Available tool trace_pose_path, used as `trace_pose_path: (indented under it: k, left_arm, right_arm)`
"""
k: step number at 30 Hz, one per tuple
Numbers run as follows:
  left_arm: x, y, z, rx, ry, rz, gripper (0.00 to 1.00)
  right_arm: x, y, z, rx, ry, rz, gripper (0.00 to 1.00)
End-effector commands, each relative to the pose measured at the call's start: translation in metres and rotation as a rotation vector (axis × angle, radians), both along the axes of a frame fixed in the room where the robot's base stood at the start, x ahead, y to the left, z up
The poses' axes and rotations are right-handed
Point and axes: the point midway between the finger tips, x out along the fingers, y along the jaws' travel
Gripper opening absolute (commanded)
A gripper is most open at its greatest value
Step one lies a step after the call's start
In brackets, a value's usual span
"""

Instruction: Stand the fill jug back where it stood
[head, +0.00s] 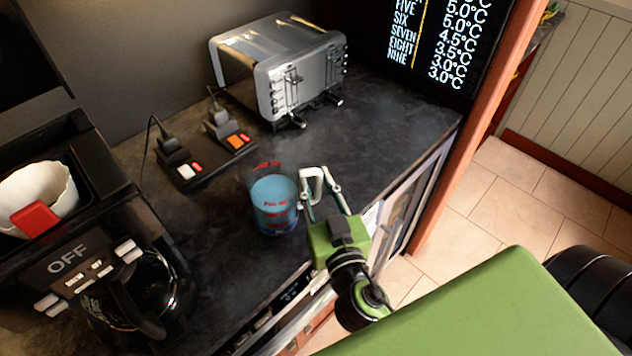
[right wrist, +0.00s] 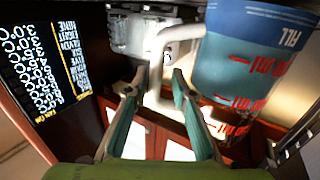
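The fill jug (head: 274,206) is a clear cup with blue liquid, red marks and a white handle (head: 312,186). It appears upright at the counter's front edge, left of my right gripper (head: 320,187). In the right wrist view the jug (right wrist: 240,65) fills the upper right, with "FILL" on its rim. The white handle (right wrist: 152,75) lies between the spread fingers of my right gripper (right wrist: 158,82), with a gap visible. I cannot tell whether the jug's base touches the counter. My left gripper is not seen.
A coffee maker (head: 88,262) with a glass carafe stands at the left. A switched power strip (head: 208,160) lies behind the jug and a toaster (head: 283,72) stands at the back. Dark counter (head: 385,125) is clear right of the toaster, below a temperature display (head: 432,42).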

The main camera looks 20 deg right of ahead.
Motion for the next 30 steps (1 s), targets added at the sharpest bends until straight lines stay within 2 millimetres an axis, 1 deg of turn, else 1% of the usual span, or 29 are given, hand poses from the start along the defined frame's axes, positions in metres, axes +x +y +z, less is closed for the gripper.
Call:
trace_pose_path:
  k: [10, 14, 26, 30]
  left_arm:
    - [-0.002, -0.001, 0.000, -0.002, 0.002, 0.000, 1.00]
    - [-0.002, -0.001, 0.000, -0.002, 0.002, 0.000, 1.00]
    - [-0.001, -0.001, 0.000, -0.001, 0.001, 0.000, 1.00]
    - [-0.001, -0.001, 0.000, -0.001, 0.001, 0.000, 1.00]
  right_arm:
    - [-0.001, 0.000, -0.004, -0.004, 0.009, -0.002, 0.29]
    - [-0.008, 0.001, -0.004, -0.003, 0.010, -0.003, 0.29]
    - [-0.055, 0.009, -0.003, -0.005, 0.011, 0.001, 0.29]
    - [-0.074, 0.013, -0.002, -0.005, 0.007, 0.003, 0.29]
